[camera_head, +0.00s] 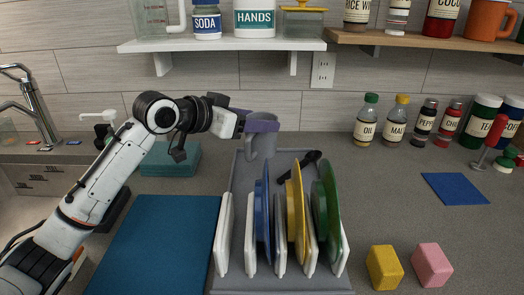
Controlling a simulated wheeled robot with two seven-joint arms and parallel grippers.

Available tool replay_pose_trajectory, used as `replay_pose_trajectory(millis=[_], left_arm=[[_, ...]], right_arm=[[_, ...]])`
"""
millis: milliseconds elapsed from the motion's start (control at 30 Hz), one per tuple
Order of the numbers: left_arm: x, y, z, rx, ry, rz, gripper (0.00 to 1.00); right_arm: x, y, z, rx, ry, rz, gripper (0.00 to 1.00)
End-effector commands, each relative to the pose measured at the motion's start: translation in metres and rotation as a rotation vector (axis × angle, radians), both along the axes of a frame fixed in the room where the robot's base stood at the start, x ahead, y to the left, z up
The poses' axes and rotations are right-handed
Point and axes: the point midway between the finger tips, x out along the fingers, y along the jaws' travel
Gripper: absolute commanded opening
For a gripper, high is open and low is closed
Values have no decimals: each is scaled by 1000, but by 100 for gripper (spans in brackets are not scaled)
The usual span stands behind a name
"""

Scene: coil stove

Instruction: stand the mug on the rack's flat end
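A grey mug (264,147) is at the back end of the grey dish rack (235,177). My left gripper (262,124) reaches in from the left, its purple fingers closed on the mug's upper part. The mug looks roughly upright, with its handle towards the left front. It is over the rack's flat back end; I cannot tell whether its base touches. Blue (262,215), yellow (296,210) and green (327,212) plates stand between white dividers in the front part. My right gripper is not in view.
A black utensil (299,167) lies on the rack's back end, right of the mug. A teal mat (155,240) lies left of the rack. Yellow (383,267) and pink (431,264) blocks lie right. Bottles line the back right; shelves hang above.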

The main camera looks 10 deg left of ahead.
Motion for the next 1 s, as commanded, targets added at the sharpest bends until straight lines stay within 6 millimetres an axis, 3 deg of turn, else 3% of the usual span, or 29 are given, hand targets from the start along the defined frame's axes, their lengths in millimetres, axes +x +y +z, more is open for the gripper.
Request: replay_pose_trajectory(millis=[467, 867, 900, 1000], left_arm=[[0, 0, -53, -2, -1, 0, 10], [0, 0, -59, -1, -4, 0, 10], [0, 0, -60, 1, -1, 0, 64], [0, 0, -60, 1, -1, 0, 76]], right_arm=[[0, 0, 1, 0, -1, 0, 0], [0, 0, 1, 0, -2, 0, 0], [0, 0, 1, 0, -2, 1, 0], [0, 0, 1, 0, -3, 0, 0]])
